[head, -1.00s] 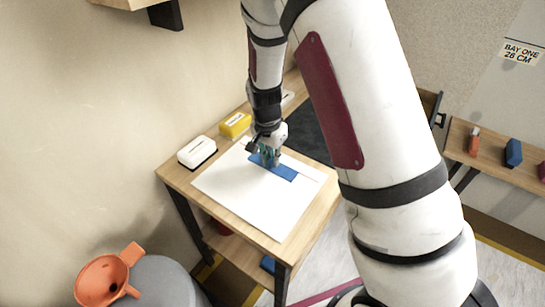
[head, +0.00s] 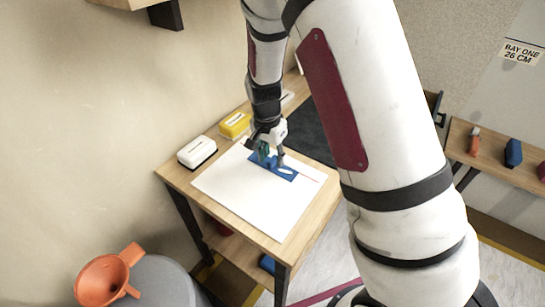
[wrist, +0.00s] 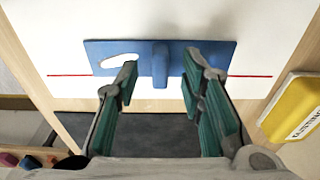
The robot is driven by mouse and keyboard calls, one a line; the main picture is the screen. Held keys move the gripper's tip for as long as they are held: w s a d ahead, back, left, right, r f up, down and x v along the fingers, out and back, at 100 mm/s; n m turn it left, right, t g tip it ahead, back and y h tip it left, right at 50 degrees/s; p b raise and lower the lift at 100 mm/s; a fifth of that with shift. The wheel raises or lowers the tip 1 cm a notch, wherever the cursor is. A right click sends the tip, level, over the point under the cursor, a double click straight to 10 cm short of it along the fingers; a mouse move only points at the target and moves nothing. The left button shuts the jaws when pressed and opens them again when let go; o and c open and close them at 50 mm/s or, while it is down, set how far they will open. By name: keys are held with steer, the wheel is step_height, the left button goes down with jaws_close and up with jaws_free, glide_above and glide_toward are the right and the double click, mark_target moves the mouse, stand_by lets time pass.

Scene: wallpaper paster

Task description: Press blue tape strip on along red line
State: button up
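The blue strip (wrist: 200,50) lies flat on the white sheet (head: 235,191). It has a raised grip (wrist: 160,65) across its middle and a pale oval opening towards its left end in the wrist view. The red line (wrist: 253,76) shows past both ends of the strip and runs level with its lower edge in that view. It also shows faintly in the head view (head: 309,178). My gripper (wrist: 158,77) is open, one finger on each side of the raised grip, with gaps between. It also shows over the strip in the head view (head: 271,160).
The sheet is on a wooden table (head: 313,216). A yellow block (head: 235,125) and a white block with a dark base (head: 197,152) stand along its wall side. An orange funnel (head: 108,279) sits at lower left. A side shelf (head: 492,166) holds small items.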

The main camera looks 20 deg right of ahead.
mark_target(269, 162)
step_height(269, 162, up, 11)
steer(key=a, duration=0.1)
steer(key=shift+s, duration=0.45)
